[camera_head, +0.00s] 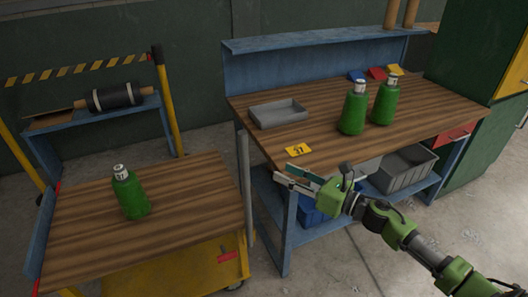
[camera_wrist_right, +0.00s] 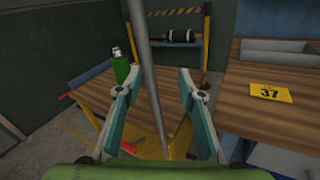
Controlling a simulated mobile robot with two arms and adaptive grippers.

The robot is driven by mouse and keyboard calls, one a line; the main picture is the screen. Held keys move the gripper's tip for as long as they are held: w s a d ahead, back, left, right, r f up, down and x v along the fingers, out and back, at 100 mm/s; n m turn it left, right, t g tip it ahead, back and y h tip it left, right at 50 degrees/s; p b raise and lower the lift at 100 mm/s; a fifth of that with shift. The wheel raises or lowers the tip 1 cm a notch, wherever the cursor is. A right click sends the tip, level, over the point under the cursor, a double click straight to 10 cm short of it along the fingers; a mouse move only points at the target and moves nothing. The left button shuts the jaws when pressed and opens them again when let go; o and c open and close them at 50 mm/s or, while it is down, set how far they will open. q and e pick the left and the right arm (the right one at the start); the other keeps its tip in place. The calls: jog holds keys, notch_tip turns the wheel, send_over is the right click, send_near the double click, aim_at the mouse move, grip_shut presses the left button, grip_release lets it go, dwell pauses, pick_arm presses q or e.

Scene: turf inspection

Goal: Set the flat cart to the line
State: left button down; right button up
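The flat cart has a brown wooden top (camera_head: 185,185) and a yellow lower panel (camera_head: 190,272), and stands left of the workbench. A green bottle (camera_head: 130,195) stands upright on it; the bottle also shows in the wrist view (camera_wrist_right: 121,66). A grey upright bar (camera_head: 244,185) rises between cart and bench. My right gripper (camera_head: 284,177) is open and empty beside the bench's front left corner. In the wrist view the bar (camera_wrist_right: 147,70) passes between its spread fingers (camera_wrist_right: 158,78), apparently beyond them. Thin yellow marks (camera_wrist_right: 62,133) show on the floor. My left gripper is out of view.
The workbench (camera_head: 335,145) holds a grey tray (camera_head: 278,113), two green bottles (camera_head: 353,107) (camera_head: 385,99) and a yellow tag (camera_head: 297,150) reading 37. A blue rack (camera_head: 95,117) with a dark roll (camera_head: 113,97) stands behind the cart. Floor in front of the bench looks clear.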

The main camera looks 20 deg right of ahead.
aim_at(243, 152)
notch_tip(243, 152, up, 4)
jog(key=s+a+n+y, duration=0.1)
jog(key=a+n, duration=0.1)
jog(key=n, duration=0.1)
jog(key=p+x, duration=0.1)
jog(key=x, duration=0.3)
jog(key=p+x, duration=0.1)
jog(key=x, duration=0.3)
jog(key=p+x, duration=0.2)
jog(key=x, duration=0.2)
jog(key=shift+w+a+f, duration=0.2)
jog(key=shift+f, duration=0.05)
jog(key=shift+w+a+f, duration=0.1)
jog(key=shift+w+a, duration=0.25)
grip_shut()
